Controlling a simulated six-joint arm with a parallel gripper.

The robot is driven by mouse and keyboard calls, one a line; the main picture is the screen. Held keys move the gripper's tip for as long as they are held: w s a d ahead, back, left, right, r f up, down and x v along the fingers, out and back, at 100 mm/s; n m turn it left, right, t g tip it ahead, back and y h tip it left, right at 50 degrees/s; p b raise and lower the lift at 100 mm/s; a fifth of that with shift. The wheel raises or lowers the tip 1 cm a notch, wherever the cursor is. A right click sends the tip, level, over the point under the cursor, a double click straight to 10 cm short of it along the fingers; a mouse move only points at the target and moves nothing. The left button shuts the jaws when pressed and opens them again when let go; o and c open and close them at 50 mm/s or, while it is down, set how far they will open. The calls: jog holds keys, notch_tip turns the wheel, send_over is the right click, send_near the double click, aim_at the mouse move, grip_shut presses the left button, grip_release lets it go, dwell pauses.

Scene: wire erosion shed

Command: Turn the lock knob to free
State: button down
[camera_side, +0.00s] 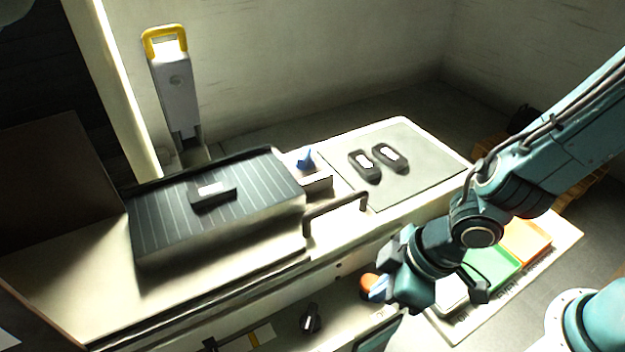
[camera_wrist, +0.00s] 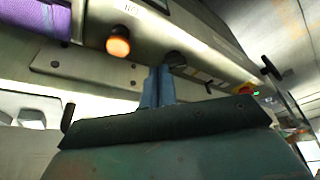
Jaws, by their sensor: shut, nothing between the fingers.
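A black knob (camera_side: 311,318) sits on the pale front panel of the machine, left of my gripper in the side view. Its marks and setting are too small to read. In the wrist view a dark round knob (camera_wrist: 175,58) shows just beyond my fingertips, partly behind them; I cannot tell whether they touch. My gripper (camera_side: 378,289) has blue fingers and is in front of the panel, close to an orange round button (camera_side: 367,282). In the wrist view my gripper (camera_wrist: 157,86) has its two fingers together with nothing between them.
A grab handle (camera_side: 335,208) stands on the machine's front edge. A ribbed black cover (camera_side: 160,225) and a blue knob (camera_side: 305,159) on a white block are behind. Green and orange trays (camera_side: 490,268) lie under my arm at right. Black levers (camera_wrist: 270,70) stick out in the wrist view.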

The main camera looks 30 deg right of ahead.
aim_at(319, 318)
jog(key=shift+s+a+f, duration=0.15)
jog(key=shift+a+f, duration=0.1)
jog(key=shift+f, duration=0.05)
jog(key=shift+f, duration=0.1)
jog(key=shift+x, duration=4.75)
jog(key=shift+w+a+f, duration=0.15)
jog(key=shift+w+a, duration=1.25)
jog(key=shift+a, duration=0.1)
jog(key=shift+w, duration=1)
jog(key=shift+d, duration=0.25)
